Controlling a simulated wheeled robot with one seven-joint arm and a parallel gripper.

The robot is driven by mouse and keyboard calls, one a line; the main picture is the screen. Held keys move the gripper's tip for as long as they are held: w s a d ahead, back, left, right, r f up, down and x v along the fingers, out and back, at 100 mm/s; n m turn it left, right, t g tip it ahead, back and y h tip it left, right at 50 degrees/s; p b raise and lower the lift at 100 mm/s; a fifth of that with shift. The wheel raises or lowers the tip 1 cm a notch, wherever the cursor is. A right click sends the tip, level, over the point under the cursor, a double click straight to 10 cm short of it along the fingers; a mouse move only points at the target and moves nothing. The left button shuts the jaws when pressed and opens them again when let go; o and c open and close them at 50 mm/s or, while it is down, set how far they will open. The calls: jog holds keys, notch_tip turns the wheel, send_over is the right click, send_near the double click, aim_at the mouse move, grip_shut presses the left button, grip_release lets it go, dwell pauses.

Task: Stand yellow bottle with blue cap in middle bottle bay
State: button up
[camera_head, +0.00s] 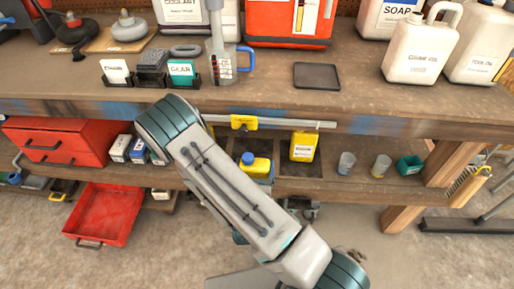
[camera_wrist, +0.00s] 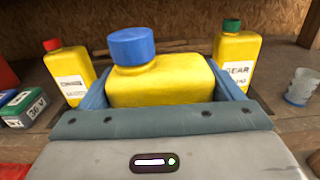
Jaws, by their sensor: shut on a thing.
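The yellow bottle (camera_head: 258,168) with the blue cap (camera_head: 247,158) is in my gripper at the lower shelf, below the workbench top. In the wrist view the bottle (camera_wrist: 160,84) looks upright between the blue fingers of my gripper (camera_wrist: 162,92), which is shut on it. Behind it, a red-capped yellow bottle (camera_wrist: 70,72) stands at left and a green-capped yellow bottle (camera_wrist: 237,62) at right, with the held bottle between them in the picture. A dark divided tray (camera_head: 300,170) shows partly; its middle bay is hidden. I cannot tell whether the held bottle's base touches anything.
The workbench top (camera_head: 350,100) overhangs the shelf, with a grey bar and yellow clamp (camera_head: 243,122) under its edge. Small boxes (camera_head: 120,148) and a red drawer unit (camera_head: 65,142) are left on the shelf. Two cups (camera_head: 346,163) stand right of the tray.

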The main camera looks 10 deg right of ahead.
jog(key=f+b+x, duration=0.3)
jog(key=b+x, duration=0.2)
jog(key=x, duration=0.9)
jog(key=shift+f+b, duration=0.2)
jog(key=shift+b, duration=0.2)
